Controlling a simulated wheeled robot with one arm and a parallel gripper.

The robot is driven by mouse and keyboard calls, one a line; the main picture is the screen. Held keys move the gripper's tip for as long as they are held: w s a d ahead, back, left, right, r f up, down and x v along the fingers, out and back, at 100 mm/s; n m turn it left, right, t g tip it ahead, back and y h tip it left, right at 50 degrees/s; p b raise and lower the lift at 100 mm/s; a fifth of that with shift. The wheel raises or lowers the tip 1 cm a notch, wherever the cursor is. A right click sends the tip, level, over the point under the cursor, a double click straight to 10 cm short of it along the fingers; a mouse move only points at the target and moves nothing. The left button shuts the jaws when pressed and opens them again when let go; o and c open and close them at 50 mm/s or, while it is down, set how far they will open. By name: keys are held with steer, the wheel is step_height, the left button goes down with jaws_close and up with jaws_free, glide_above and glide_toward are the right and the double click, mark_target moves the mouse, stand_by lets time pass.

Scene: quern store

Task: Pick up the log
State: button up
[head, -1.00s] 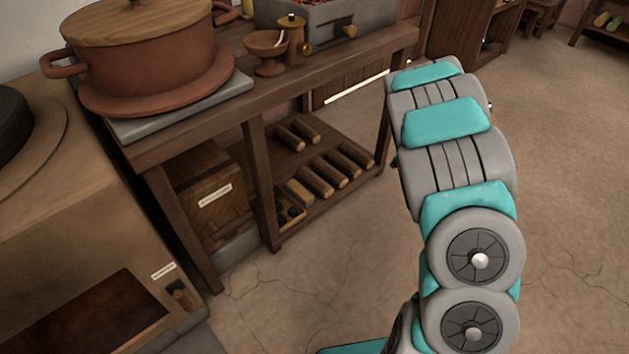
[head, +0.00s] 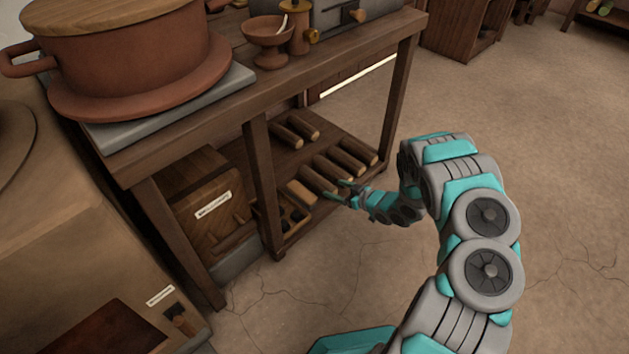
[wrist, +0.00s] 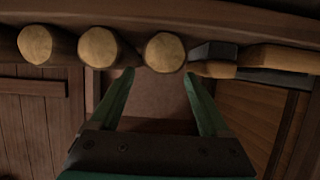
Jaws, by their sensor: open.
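Several brown logs with pale cut ends lie on the lower shelf of the wooden table. In the head view the front row includes a log (head: 318,181) close to my gripper (head: 346,191), which reaches in from the right at the shelf's front edge. In the wrist view three round log ends line the top. One log end (wrist: 164,52) sits between and just beyond the fingertips of my gripper (wrist: 158,75). The fingers are open with nothing held between them. Whether a fingertip touches the log I cannot tell.
A hammer-like tool (wrist: 215,62) lies beside that log in the wrist view. A labelled wooden box (head: 205,205) stands left of a table leg (head: 264,185). A large clay pot (head: 125,65) stands on the tabletop. The floor (head: 510,110) to the right is clear.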

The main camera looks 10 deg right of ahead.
mark_target(321, 184)
steer(key=shift+b+x, duration=0.4)
steer(key=shift+x, duration=3.55)
steer(key=shift+s+a, duration=0.1)
steer(key=shift+s, duration=0.05)
jaws_close()
